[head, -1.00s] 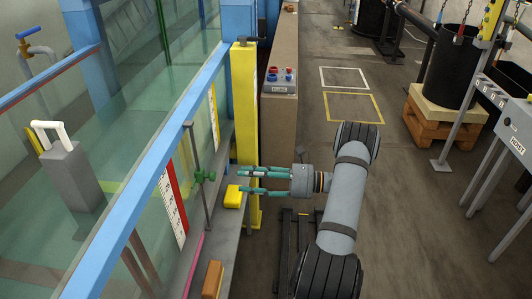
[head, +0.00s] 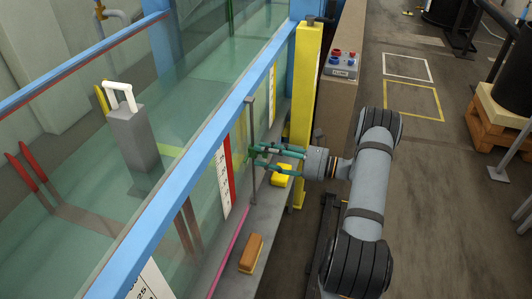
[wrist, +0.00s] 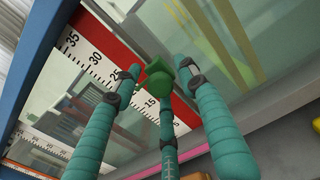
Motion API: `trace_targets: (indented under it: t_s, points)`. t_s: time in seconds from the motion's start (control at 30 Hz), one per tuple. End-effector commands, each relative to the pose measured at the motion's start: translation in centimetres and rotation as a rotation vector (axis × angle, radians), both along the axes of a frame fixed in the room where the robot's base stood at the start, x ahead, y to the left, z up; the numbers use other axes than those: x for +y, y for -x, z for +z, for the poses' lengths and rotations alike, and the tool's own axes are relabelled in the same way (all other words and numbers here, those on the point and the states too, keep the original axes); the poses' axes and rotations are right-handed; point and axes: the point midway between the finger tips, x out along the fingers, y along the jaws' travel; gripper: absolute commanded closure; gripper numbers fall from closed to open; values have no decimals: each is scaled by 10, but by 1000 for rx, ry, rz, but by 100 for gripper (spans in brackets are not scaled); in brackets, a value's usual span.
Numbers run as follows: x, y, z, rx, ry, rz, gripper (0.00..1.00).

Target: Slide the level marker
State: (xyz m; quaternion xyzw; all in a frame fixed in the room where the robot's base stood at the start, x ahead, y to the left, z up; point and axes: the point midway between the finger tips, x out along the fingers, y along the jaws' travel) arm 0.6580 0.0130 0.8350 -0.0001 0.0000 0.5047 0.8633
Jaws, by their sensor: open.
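The level marker (wrist: 157,80) is a small green block, in the wrist view in front of the glass beside a red-edged scale (wrist: 83,75). In the head view it is mostly hidden by my fingertips on a thin upright rod (head: 249,115). My gripper (head: 259,155) has teal fingers and is open. It reaches from the right to the rod. In the wrist view the fingertips surround the block on its left, right and lower sides. I cannot tell whether any finger touches it.
A yellow block (head: 281,176) lies on the ledge under my gripper, and a brown block (head: 251,253) nearer. A yellow post (head: 306,90) stands close behind my wrist. The glass wall with its blue rail (head: 170,205) is left of the rod.

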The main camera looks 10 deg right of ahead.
Motion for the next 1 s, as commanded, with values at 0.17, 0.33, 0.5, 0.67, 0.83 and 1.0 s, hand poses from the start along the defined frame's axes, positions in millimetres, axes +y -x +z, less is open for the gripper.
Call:
trace_targets:
  t_s: [0.17,0.33,0.5,0.67,0.83,1.0]
  points:
    - [0,0,0,0,0,0,60]
    - [-1,0,0,0,0,0,70]
    - [-2,-1,1,0,-1,-4,80]
    - [-3,-2,1,-2,-2,-9,89]
    - [-4,-2,2,-4,-3,-11,99]
    - [-5,-2,2,-5,-2,-12,100]
